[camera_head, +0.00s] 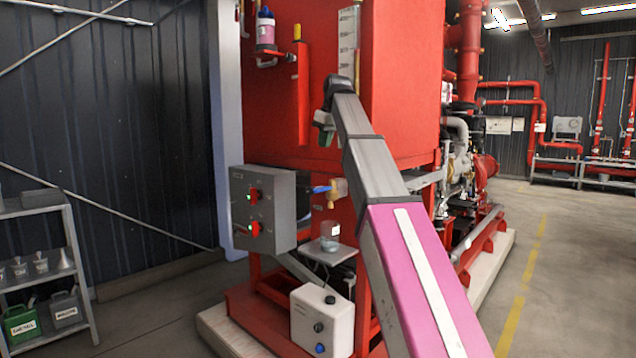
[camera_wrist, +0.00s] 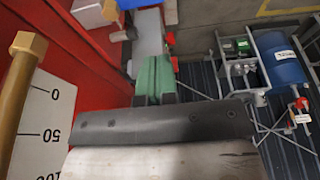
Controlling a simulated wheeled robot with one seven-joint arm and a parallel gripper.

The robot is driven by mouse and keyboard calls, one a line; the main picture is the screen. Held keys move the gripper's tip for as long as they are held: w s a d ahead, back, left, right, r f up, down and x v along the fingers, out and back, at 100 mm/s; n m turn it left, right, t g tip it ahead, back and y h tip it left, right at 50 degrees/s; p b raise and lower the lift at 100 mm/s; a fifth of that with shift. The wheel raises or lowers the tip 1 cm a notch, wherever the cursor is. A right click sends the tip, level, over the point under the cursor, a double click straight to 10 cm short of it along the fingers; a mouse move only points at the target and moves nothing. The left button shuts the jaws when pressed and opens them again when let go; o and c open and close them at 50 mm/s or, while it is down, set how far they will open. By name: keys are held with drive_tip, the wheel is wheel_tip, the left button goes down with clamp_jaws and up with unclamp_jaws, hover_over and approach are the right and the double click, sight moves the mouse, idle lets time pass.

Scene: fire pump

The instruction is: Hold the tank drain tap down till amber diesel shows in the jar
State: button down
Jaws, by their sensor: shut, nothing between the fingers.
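The drain tap (camera_head: 339,189) has a brass-coloured body and a blue lever (camera_head: 321,189) pointing left, low on the red tank (camera_head: 400,80). A clear jar (camera_head: 330,232) stands below it on a small grey shelf (camera_head: 331,253). Its lower part looks grey-blue; I see no amber in it. My gripper (camera_head: 325,130) is above the tap, apart from it, in front of the tank. In the wrist view its green fingers (camera_wrist: 155,80) are together and empty. A blue piece (camera_wrist: 135,4), probably the lever, shows at that view's top edge.
A grey control box (camera_head: 263,210) with red knobs is left of the tap. A white box (camera_head: 322,320) sits below the shelf. A white scale (camera_wrist: 40,125) is close to my gripper. A shelf rack (camera_head: 40,250) stands far left. Floor at right is open.

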sight(316, 189)
drive_tip(key=x, duration=1.4)
drive_tip(key=shift+s+d+f, duration=0.1)
drive_tip(key=shift+s+d, duration=0.25)
drive_tip(key=shift+d, duration=0.05)
drive_tip(key=shift+s+f, duration=0.1)
drive_tip(key=shift+f+t+h, duration=0.1)
drive_tip(key=shift+t+h, duration=0.3)
drive_tip(key=shift+t, duration=0.1)
